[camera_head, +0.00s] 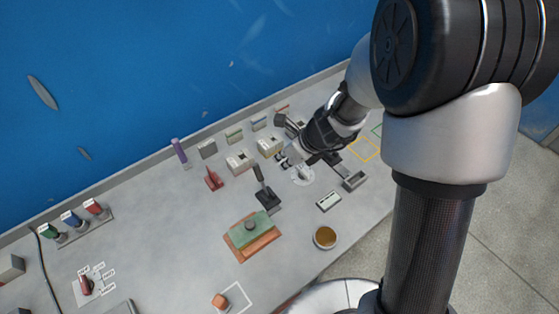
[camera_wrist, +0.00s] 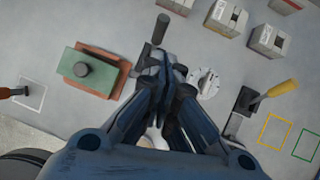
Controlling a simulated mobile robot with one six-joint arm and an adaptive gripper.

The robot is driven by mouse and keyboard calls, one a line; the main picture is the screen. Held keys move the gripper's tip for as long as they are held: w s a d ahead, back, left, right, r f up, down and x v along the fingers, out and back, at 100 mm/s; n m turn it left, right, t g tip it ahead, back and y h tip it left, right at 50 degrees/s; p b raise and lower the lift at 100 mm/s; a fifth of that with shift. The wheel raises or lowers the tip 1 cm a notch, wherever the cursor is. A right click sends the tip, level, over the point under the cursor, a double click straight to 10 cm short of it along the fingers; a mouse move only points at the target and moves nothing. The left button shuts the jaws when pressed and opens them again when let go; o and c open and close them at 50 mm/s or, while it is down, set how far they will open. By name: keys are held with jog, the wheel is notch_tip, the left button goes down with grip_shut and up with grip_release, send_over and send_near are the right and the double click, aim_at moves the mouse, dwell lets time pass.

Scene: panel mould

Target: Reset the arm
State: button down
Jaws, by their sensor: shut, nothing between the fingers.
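My gripper (camera_head: 283,160) is above the grey table (camera_head: 180,240), with its fingers shut and empty. In the wrist view my gripper (camera_wrist: 166,68) points toward the table between a black upright handle and a white round dial. The white dial (camera_wrist: 204,84) lies just right of the fingertips in that view, and it also shows in the head view (camera_head: 302,176), partly below the wrist. The black handle (camera_wrist: 160,29) stands just beyond the fingertips; in the head view the handle (camera_head: 259,174) rises from a dark base. I cannot tell whether the fingers touch anything.
A green block with a knob (camera_head: 250,230) sits on an orange-brown plate (camera_head: 262,248). White boxes (camera_head: 240,161) stand behind. A round brown-topped dish (camera_head: 325,237) is near the front edge. A yellow-handled tool (camera_wrist: 280,89) is at right. The left middle table is mostly clear.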

jog(key=shift+w, duration=0.15)
jog(key=shift+r, duration=0.1)
jog(key=s+r+n+b, duration=0.3)
jog(key=s+r+n, duration=0.2)
jog(key=r+n, duration=0.25)
jog(key=s+d+r+n+h+b, duration=0.1)
jog(key=s+d+n+b, duration=0.1)
jog(key=s+n, duration=0.4)
jog(key=s+d+r+n+h+b, duration=0.1)
jog(key=s+d+n+h+b, duration=0.1)
jog(key=s+d+n, duration=0.3)
jog(key=s+d+r+n+h+b, duration=0.1)
jog(key=s+d+n+b, duration=0.1)
jog(key=s+n, duration=0.6)
jog(key=shift+s+d+n+t+h+b, duration=0.2)
jog(key=shift+d+n+t+h+b, duration=0.15)
jog(key=shift+d, duration=0.4)
